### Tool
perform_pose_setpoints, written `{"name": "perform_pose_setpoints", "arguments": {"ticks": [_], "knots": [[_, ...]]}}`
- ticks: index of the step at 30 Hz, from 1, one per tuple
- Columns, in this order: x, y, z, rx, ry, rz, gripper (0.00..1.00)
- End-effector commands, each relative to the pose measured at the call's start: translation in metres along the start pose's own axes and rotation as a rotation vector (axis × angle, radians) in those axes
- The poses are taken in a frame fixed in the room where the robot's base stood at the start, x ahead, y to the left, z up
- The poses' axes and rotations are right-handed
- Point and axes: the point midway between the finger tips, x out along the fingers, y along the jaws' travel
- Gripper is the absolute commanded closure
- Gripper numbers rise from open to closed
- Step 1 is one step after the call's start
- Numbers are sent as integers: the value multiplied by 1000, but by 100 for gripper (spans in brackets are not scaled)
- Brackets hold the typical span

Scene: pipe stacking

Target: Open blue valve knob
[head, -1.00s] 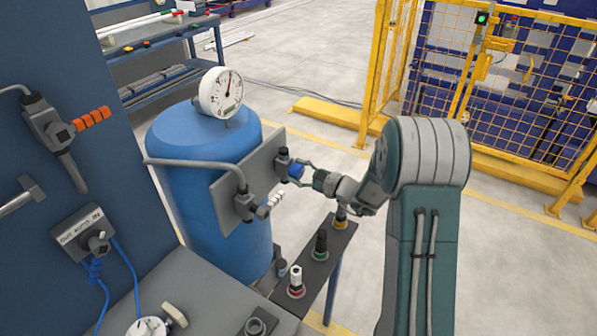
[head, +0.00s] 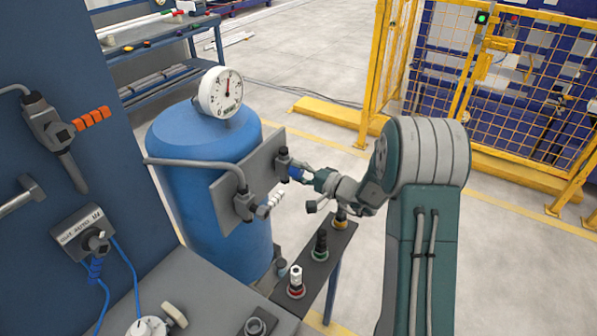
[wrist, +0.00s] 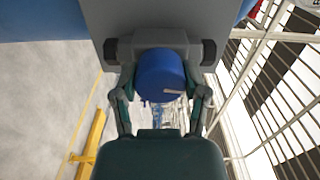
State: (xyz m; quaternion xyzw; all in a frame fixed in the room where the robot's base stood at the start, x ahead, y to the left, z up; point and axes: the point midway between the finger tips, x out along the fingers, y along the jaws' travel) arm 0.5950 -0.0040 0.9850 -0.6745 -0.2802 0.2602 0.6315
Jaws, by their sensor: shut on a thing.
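The blue valve knob (head: 295,173) sits on a dark valve body on the grey plate (head: 225,199) fixed to the blue tank. In the wrist view the blue knob (wrist: 160,76) is centred between my fingers, with a light line on its face. My gripper (head: 303,173) reaches it from the right. In the wrist view my gripper (wrist: 160,92) is shut on the knob, one finger on each side. The far sides of the knob are hidden.
A white-handled valve (head: 268,206) is beside it on the plate. A gauge (head: 221,92) tops the blue tank (head: 176,140). Below my arm, a narrow shelf (head: 308,268) holds several small fittings. A yellow fence (head: 500,110) stands behind on the right, with open floor before it.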

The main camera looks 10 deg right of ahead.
Motion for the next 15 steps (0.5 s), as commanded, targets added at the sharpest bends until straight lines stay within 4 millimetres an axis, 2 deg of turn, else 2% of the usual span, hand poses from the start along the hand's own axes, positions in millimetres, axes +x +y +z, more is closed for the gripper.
{"name": "perform_pose_setpoints", "arguments": {"ticks": [7,15], "knots": [[0,5,2,-128,-4,10,90],[0,6,3,-194,-5,12,90]]}}
